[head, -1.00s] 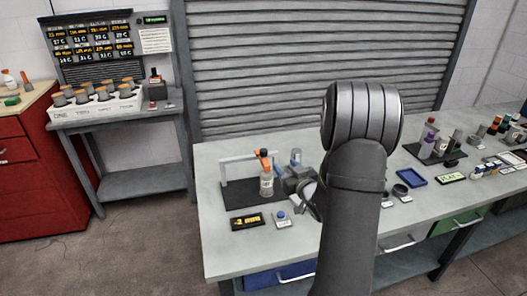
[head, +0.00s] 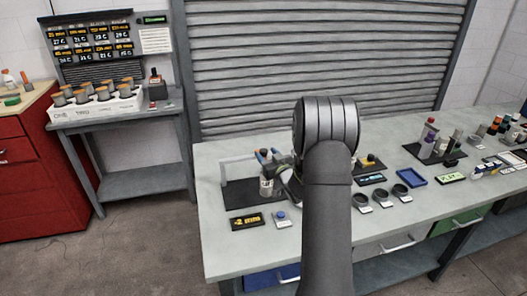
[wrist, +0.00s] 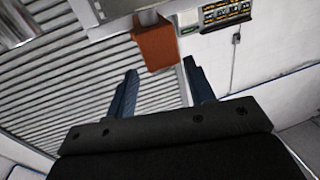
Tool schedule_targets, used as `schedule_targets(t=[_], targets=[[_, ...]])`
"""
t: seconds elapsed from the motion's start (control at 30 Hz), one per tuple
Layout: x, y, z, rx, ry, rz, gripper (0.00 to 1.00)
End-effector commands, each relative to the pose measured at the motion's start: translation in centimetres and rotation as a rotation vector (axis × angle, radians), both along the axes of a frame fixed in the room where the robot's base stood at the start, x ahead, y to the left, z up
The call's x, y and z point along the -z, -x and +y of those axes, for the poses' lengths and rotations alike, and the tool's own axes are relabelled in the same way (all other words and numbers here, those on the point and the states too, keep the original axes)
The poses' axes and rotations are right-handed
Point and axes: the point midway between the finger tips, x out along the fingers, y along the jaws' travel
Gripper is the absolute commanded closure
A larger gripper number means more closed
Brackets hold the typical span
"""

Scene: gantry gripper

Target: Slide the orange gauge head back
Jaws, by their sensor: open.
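The orange gauge head (wrist: 155,46) shows in the wrist view as an orange block hanging from a pale rail (wrist: 110,12). My gripper (wrist: 160,66) is open, its two dark blue fingers spread on either side below the block, with nothing clearly held. My arm and gripper partly cover the right side of the gantry there. Contact between fingers and head cannot be told.
A black display (head: 247,221) with yellow digits and a blue button (head: 281,215) stand in front of the base. A blue tray (head: 412,177) and several dark rings lie to the right. A rack of bottles (head: 435,150) stands farther right.

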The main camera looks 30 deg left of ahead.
Motion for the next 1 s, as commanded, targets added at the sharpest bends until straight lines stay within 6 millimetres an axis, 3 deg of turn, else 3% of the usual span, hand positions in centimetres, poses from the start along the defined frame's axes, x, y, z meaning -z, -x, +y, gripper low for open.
schedule_targets(t=[0.2,0.57,0.63,0.83,1.0], targets=[[0.0,-1.5,2.3,0.001,0.0,0.0,0.51],[0.0,-1.9,2.8,0.001,0.001,0.001,0.51],[0.0,-1.9,2.8,0.001,0.001,0.001,0.59],[0.0,-1.9,2.8,0.001,0.001,0.001,0.98],[0.0,-1.8,3.0,0.0,0.001,0.001,1.0]])
